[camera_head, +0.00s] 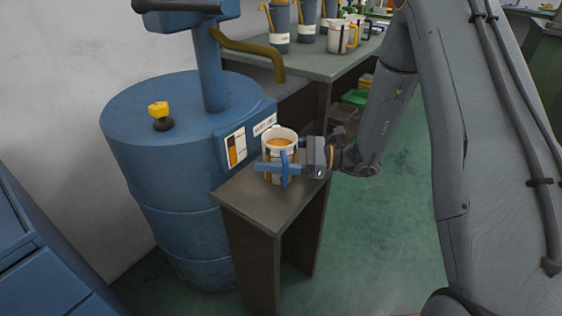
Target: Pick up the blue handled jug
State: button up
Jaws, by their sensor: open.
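The blue handled jug (280,142) is a white cup-like jug with an orange-brown inside. It stands upright on a small dark table (240,200) beside the blue drum. Its blue handle (284,172) faces the camera. My gripper (288,163) reaches in from the right at the height of the jug. It is open, with its fingers around or very close to the handle. Whether they touch it I cannot tell. The gripper partly hides the jug's lower right side.
A blue drum (165,170) with a pump column stands against the table's left side. Behind is a longer bench (330,68) with several jugs, one with a yellow handle (342,37). A blue cabinet (35,265) is at lower left.

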jog(key=shift+w+a, duration=0.1)
jog(key=shift+a, duration=0.4)
jog(key=c, duration=1)
